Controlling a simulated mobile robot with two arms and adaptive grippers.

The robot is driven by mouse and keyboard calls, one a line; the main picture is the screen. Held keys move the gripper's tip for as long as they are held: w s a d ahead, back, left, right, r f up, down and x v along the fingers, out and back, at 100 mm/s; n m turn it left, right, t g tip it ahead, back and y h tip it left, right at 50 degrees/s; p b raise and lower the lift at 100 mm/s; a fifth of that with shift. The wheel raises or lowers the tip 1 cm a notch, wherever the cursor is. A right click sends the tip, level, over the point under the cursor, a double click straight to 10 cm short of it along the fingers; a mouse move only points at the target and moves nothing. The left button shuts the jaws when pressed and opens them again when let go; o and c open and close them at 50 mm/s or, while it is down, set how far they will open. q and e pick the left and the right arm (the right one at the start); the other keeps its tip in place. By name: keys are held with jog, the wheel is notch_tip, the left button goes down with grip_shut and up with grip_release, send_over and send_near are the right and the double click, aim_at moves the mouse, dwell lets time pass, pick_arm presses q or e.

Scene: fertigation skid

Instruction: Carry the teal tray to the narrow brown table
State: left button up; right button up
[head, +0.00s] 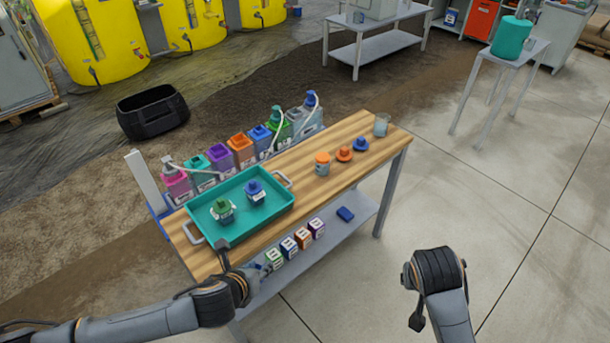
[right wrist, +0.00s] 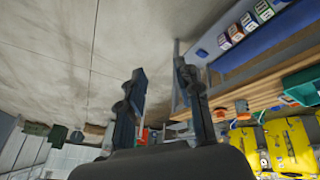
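The teal tray (head: 269,214) lies flat on the left part of a wooden-topped table (head: 340,160). It has a grey handle at each end and holds a green-capped bottle (head: 223,210) and a blue-capped bottle (head: 254,191). My left gripper (head: 241,259) is at the table's front edge, just in front of the tray's near left corner, fingers apart and empty. My right gripper (head: 410,298) is off the table's right front, over the floor; the right wrist view shows its fingers (right wrist: 162,75) apart with nothing between. I cannot make out a separate narrow brown table.
Several coloured jugs (head: 240,150) line the table's back edge. Orange and blue caps and a glass beaker (head: 381,125) stand on its right part. Small boxes (head: 289,247) sit on the lower shelf. A grey stand with a teal drum (head: 511,37) is far right. Concrete floor (head: 510,190) is clear.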

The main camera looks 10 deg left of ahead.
pick_arm(q)
jog(key=shift+s, duration=0.1)
pick_arm(e)
jog(key=v, duration=0.7)
jog(key=shift+w+a, duration=0.15)
jog(key=shift+w, duration=0.05)
